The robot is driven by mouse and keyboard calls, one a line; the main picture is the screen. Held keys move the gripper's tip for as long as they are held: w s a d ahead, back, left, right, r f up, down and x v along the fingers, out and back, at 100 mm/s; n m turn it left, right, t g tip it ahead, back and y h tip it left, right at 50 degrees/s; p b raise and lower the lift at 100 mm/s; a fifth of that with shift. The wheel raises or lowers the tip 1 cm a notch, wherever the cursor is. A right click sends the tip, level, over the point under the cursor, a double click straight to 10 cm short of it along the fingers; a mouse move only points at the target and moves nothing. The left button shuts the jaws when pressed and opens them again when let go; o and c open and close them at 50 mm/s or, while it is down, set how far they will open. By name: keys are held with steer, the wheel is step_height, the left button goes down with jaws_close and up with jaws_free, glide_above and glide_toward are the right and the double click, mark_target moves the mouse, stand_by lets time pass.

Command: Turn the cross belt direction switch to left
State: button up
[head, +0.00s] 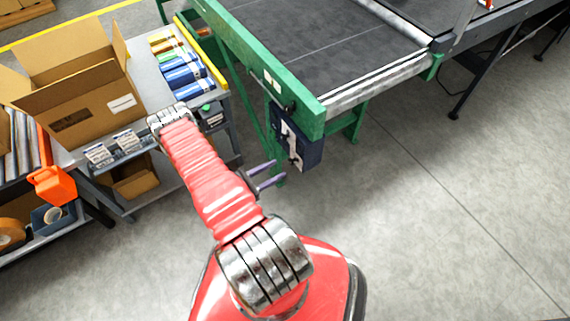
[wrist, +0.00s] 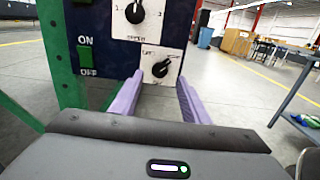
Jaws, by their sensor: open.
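A dark blue control box (head: 297,142) hangs under the green belt frame in the head view. In the wrist view its face carries two white plates with black rotary knobs. The upper knob (wrist: 135,12) has numbers around it. The lower knob (wrist: 161,68) has its pointer tilted to the upper right; its small lettering is unreadable, so I cannot tell which label it points to. My gripper (head: 279,171) has two purple fingers, apart and empty, near the box. In the wrist view my gripper (wrist: 160,88) faces the panel, with the lower knob between and just above the fingertips.
A green ON/OFF switch (wrist: 84,56) sits left of the knobs, beside a green post (wrist: 60,55). The belt (head: 330,45) is above the box. A bench (head: 150,65) with an open carton (head: 75,85) stands at left. The floor (head: 440,220) at right is clear.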

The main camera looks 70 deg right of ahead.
mark_target(290, 162)
steer(key=shift+x, duration=2.55)
